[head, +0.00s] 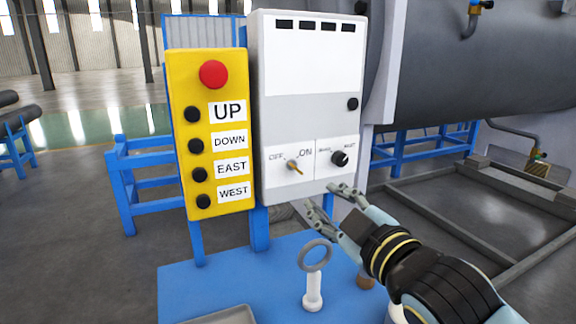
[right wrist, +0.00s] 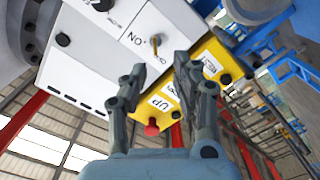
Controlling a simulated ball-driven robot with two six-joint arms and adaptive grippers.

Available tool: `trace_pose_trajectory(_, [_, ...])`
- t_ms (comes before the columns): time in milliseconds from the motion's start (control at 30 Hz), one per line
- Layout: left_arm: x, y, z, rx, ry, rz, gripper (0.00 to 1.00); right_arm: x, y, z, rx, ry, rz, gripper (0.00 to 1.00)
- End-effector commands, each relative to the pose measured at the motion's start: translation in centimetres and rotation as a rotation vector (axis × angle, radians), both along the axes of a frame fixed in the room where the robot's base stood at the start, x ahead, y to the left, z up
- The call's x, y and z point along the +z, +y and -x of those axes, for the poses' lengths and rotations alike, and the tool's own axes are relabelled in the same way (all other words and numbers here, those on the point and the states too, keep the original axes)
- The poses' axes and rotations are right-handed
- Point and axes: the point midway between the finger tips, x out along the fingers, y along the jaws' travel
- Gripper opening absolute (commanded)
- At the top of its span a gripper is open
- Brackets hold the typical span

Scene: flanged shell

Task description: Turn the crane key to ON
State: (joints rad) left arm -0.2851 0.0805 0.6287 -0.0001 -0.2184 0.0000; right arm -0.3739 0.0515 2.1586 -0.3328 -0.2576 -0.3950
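The crane key (head: 294,166) is a small tan key in the lower left of the grey-white control box (head: 305,105). The labels OFF and ON stand above it, to the left and right. In the head view its handle slants between upper left and lower right. The key also shows in the right wrist view (right wrist: 156,43), beyond the fingers. My right gripper (head: 321,197) is open and empty, below and right of the key, apart from it. In the right wrist view its fingers (right wrist: 160,66) are spread. My left gripper is out of view.
A black selector knob (head: 340,158) sits right of the key. A yellow pendant (head: 210,130) with a red button (head: 213,74) and several black buttons stands left of the box. A grey ring on a white post (head: 313,275) rises from the blue platform (head: 260,275) below.

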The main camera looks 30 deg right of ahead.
Motion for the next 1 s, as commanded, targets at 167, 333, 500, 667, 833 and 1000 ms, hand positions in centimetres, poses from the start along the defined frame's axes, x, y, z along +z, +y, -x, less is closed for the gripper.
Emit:
trace_pose_trajectory(167, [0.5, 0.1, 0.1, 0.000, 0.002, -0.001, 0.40, 1.0, 0.1, -1.8, 0.010, -0.035, 0.023, 0.29])
trace_pose_trajectory(333, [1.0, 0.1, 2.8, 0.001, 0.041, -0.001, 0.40, 1.1, -0.1, -5.3, 0.009, -0.035, 0.021, 0.29])
trace_pose_trajectory(500, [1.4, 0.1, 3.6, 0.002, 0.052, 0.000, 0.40, 1.0, -0.3, -8.4, 0.009, -0.032, 0.020, 0.29])
trace_pose_trajectory(667, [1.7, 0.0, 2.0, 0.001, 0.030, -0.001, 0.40, 0.8, -0.4, -10.2, 0.009, -0.032, 0.020, 0.29])
trace_pose_trajectory(833, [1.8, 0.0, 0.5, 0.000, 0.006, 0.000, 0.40, 0.7, -0.4, -10.9, 0.010, -0.031, 0.020, 0.29])
trace_pose_trajectory(1000, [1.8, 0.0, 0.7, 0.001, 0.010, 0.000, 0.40, 0.7, -0.4, -10.9, 0.009, -0.031, 0.020, 0.29])
